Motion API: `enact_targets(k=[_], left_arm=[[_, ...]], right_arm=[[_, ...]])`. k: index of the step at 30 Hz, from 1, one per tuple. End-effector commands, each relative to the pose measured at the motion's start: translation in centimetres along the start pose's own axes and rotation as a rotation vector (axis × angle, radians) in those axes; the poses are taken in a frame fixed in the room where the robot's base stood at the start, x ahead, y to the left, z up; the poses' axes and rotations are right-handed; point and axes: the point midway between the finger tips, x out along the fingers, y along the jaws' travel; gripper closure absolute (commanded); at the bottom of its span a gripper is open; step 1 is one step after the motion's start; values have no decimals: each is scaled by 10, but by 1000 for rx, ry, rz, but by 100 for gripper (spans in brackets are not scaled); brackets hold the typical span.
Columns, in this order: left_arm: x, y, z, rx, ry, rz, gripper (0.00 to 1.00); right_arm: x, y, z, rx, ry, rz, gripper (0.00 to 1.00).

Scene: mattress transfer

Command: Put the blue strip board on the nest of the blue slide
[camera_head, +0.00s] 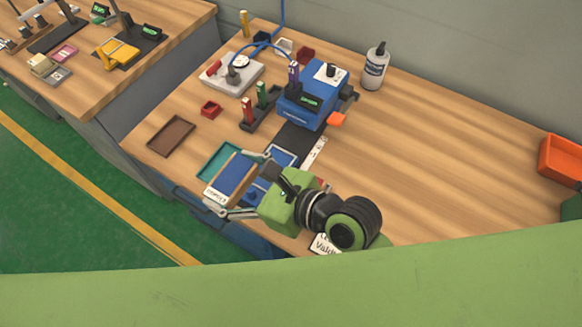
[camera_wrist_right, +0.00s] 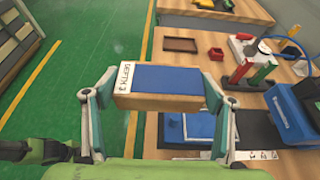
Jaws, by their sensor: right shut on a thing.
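My right gripper (camera_head: 240,184) is shut on a block with a blue top, wooden sides and a white printed end strip, the blue strip board (camera_head: 232,173). In the right wrist view the board (camera_wrist_right: 170,79) lies across between the two fingers (camera_wrist_right: 163,92). It is held above the table's front edge, beside the blue slide. The slide (camera_head: 255,198) is partly hidden by my gripper. A blue, pale-rimmed plate, which looks like its nest (camera_head: 282,155), lies on a dark rail before the blue machine (camera_head: 309,95). My left gripper is out of view.
A teal tray (camera_head: 211,163) lies partly behind the board. A brown tray (camera_head: 171,136) and a small red bin (camera_head: 210,108) lie to the left. Coloured tools stand in a dark rack (camera_head: 259,110). A bottle (camera_head: 375,66) stands at the back. The table's right side is mostly clear.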

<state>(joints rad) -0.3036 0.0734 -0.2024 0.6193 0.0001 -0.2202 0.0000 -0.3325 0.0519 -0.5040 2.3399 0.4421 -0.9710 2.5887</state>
Motion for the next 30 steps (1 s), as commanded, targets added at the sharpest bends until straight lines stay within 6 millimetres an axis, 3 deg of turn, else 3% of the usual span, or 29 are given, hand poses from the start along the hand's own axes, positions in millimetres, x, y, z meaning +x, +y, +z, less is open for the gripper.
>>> enact_targets(k=[10, 15, 26, 30], left_arm=[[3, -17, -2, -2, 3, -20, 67], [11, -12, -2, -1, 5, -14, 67], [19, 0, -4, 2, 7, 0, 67], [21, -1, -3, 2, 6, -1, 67]], right_arm=[[12, -85, -36, -7, 6, -5, 48], [25, -110, -66, -2, 5, -2, 48], [36, -135, -95, -1, 4, -3, 48], [44, -133, -113, -1, 3, -1, 48]])
